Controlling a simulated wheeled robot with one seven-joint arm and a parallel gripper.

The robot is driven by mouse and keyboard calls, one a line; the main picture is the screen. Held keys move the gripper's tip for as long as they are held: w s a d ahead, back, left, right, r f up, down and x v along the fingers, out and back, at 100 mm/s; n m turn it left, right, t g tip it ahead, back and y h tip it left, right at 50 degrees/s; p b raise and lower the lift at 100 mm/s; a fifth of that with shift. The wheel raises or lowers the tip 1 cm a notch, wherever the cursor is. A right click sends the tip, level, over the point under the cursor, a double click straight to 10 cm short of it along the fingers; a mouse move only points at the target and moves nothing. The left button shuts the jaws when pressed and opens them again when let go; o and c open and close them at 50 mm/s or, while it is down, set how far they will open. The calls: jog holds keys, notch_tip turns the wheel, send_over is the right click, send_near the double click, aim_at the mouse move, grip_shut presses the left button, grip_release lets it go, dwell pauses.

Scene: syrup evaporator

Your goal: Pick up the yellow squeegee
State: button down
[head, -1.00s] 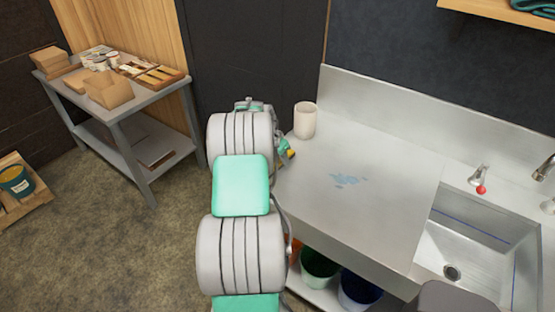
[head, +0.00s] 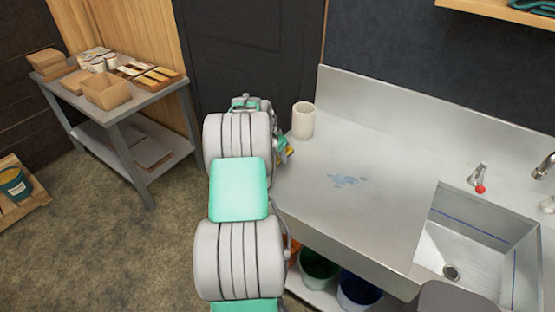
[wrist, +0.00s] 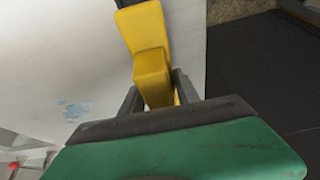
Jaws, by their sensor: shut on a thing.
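The yellow squeegee (wrist: 153,70) is between the two dark fingers of my gripper (wrist: 157,93) in the wrist view. The gripper is shut on it. In the head view, my arm covers most of the gripper, and only a small yellow bit of the squeegee (head: 286,152) shows by the left edge of the steel counter. I cannot tell whether the squeegee touches the counter.
A cream cup (head: 303,120) stands on the steel counter (head: 385,160) close by my gripper. A blue smear (head: 344,181) lies mid-counter. A sink (head: 465,245) is at right, with buckets (head: 318,264) under the counter. A grey table (head: 140,100) with boxes stands at left.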

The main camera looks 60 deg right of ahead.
jog(key=s+a+r+b, duration=0.4)
jog(key=s+a+r, duration=0.4)
jog(key=a+r, duration=0.3)
jog(key=shift+s+r+b, duration=0.3)
jog(key=shift+b, duration=0.1)
